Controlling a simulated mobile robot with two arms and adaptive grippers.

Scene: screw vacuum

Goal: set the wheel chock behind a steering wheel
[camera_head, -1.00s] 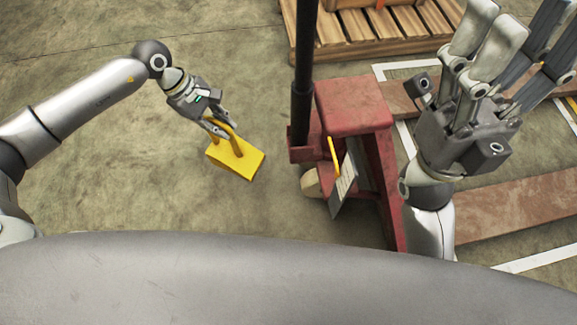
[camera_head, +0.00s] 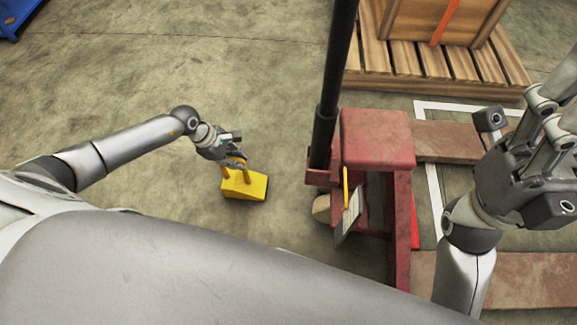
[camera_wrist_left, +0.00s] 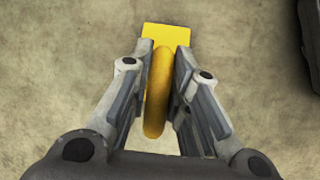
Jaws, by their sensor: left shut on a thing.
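The yellow wheel chock (camera_head: 246,186) is a wedge with a handle on top, left of the red pallet jack (camera_head: 376,140). My left gripper (camera_head: 234,166) is shut on the chock's handle. In the left wrist view the yellow handle (camera_wrist_left: 159,92) lies between the two fingers of my left gripper (camera_wrist_left: 160,85). I cannot tell whether the chock touches the floor. A pale steering wheel (camera_head: 322,208) shows at the foot of the jack, to the right of the chock and partly hidden by the jack's frame. My right gripper (camera_head: 535,120) is raised at the right, its fingers apart and empty.
The jack's black handle (camera_head: 335,80) rises beside its red body. A wooden pallet (camera_head: 430,65) with a crate stands behind it. A dark edge (camera_wrist_left: 312,40) shows in the wrist view. Floor around the chock is clear.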

